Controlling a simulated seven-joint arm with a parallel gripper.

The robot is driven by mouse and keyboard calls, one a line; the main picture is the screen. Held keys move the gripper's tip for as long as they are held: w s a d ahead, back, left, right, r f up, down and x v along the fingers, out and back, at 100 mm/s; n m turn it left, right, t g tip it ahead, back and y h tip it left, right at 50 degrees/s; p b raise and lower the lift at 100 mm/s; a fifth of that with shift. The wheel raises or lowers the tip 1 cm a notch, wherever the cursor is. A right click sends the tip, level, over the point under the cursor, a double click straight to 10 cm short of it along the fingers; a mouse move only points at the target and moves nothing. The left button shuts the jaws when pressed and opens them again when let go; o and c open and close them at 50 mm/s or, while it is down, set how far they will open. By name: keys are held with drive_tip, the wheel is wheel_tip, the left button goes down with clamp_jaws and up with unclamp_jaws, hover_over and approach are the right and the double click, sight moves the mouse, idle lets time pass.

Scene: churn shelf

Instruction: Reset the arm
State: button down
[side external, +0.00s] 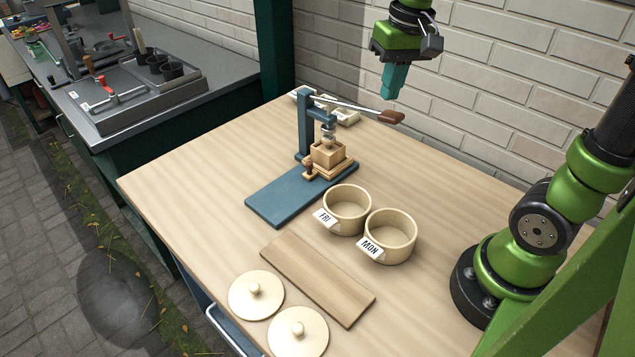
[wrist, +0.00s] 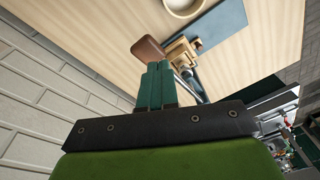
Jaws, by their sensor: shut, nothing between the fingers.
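My gripper (side external: 395,82) hangs above the back of the wooden table, near the brick wall, with its teal fingers together and nothing between them. In the wrist view the two shut fingers of my gripper (wrist: 155,68) point toward the table. Below and to the left of it in the side view stands a blue lever press (side external: 304,125) with a brown handle (side external: 391,117). The handle also shows beyond the fingertips in the wrist view (wrist: 147,48). A small wooden box (side external: 328,153) sits under the press.
Two round wooden pots, labelled FRI (side external: 347,210) and MON (side external: 390,237), stand open at mid-table. A wooden board (side external: 317,279) and two knobbed lids (side external: 256,296) (side external: 298,332) lie in front. A light tray (side external: 345,115) stands behind the press. The table's left part is clear.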

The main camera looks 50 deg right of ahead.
drive_tip(key=s+a+f+n+t+y, duration=0.1)
drive_tip(key=s+a+t, duration=0.4)
drive_tip(key=s+a, duration=0.2)
drive_tip(key=shift+s+a+f+t+y, duration=0.2)
drive_tip(key=shift+t+y, duration=0.1)
drive_tip(key=shift+y, duration=0.1)
